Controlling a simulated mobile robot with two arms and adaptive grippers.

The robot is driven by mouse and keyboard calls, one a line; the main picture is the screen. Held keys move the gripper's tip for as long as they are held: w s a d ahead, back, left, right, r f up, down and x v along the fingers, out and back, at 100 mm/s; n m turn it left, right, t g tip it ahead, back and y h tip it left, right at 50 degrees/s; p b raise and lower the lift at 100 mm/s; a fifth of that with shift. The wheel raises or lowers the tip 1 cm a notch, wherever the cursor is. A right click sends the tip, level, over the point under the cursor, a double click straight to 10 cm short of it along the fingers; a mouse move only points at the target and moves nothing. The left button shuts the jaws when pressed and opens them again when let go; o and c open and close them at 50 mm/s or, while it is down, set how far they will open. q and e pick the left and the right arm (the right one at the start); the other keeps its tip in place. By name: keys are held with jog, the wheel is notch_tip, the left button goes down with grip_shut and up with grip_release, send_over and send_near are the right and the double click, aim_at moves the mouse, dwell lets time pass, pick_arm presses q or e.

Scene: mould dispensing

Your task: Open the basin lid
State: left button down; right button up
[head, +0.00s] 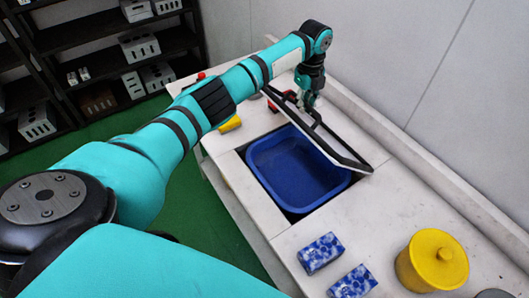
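The basin lid (343,148) is a pale panel with a dark frame, tilted up and open along the far side of the basin opening. Below it, the blue basin (290,165) sits uncovered and empty in the white counter. My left arm reaches across from the left, and its gripper (308,104) points down at the lid's upper left part. It overlaps the lid's frame in the picture; I cannot tell whether they touch. The fingers are too small and dark to show whether they are open or shut. My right gripper is not in view.
Two blue-and-white patterned boxes (320,253) and a yellow lidded pot (432,262) stand on the near counter (385,215). A small yellow item (230,124) and a red item (275,104) lie beyond the basin. A wall runs along the right; dark shelves (110,50) stand back left.

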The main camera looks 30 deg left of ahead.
pick_arm(q)
jog(key=shift+w+d+r+b, duration=0.35)
jog(key=shift+w+r, duration=0.25)
jog(key=shift+w, duration=0.3)
jog(key=w+b, duration=0.1)
jog(key=w+d+r+b, duration=0.1)
jog(key=w+r+b, duration=0.1)
jog(key=b, duration=0.1)
jog(key=shift+w+d, duration=0.25)
jog(key=shift+d, duration=0.05)
jog(key=shift+c, duration=2.4)
grip_release()
jog(key=shift+r, duration=0.15)
